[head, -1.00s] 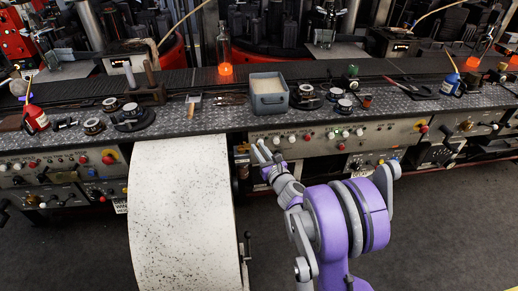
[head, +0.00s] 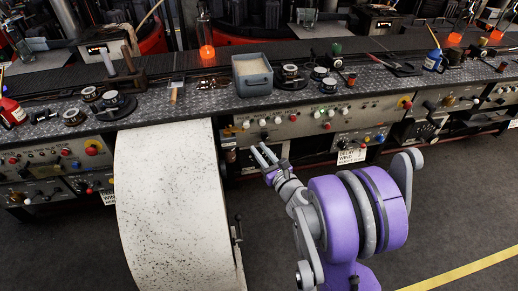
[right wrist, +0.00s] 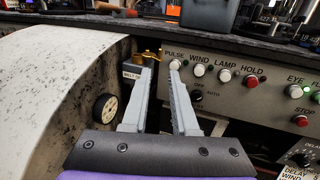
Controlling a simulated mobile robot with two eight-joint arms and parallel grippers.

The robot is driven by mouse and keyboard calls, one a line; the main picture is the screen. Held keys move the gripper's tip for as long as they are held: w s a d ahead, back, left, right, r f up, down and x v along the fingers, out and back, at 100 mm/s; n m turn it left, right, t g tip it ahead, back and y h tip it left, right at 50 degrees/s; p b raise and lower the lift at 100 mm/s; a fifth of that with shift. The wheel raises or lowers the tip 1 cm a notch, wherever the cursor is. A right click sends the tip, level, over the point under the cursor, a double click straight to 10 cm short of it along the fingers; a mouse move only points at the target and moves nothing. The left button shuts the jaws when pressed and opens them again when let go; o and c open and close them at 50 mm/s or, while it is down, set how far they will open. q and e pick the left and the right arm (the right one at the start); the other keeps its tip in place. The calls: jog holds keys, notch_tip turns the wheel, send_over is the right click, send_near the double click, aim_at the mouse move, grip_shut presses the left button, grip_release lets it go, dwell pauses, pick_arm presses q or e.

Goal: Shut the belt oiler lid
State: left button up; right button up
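In the right wrist view, a small pale box (right wrist: 133,72) with a label starting "BELT OIL" sits in the gap between the white drum and the control panel. A brass-coloured part (right wrist: 149,53) shows just above and right of it; I cannot tell whether this is the lid or how far it stands open. My left finger partly covers the box. My right gripper (right wrist: 161,66) is open and empty, its fingertips pointing toward this gap. In the head view the right gripper (head: 264,150) is in front of and below the panel's left end. My left gripper is not in view.
The speckled white drum (head: 170,200) stands left of the gripper. The control panel (right wrist: 235,90) with knobs and switches is to the right. Above, the metal bench (head: 200,100) carries a grey bin (head: 252,84), reels and bottles. The floor at the right is clear.

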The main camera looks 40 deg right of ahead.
jog(key=shift+o, duration=0.6)
jog(key=shift+w+d+f+y, duration=0.1)
jog(key=shift+w+d+y, duration=0.15)
jog(key=shift+w+y, duration=0.1)
jog(key=n+y+b, duration=0.6)
jog(key=y+b, duration=0.1)
jog(key=y, duration=0.2)
send_near(236, 128)
jog(key=shift+g, duration=0.3)
jog(key=x, duration=0.3)
jog(key=r+x, duration=0.1)
jog(key=x, duration=0.2)
jog(key=r+b+x, duration=0.1)
jog(key=x, duration=0.3)
grip_shut()
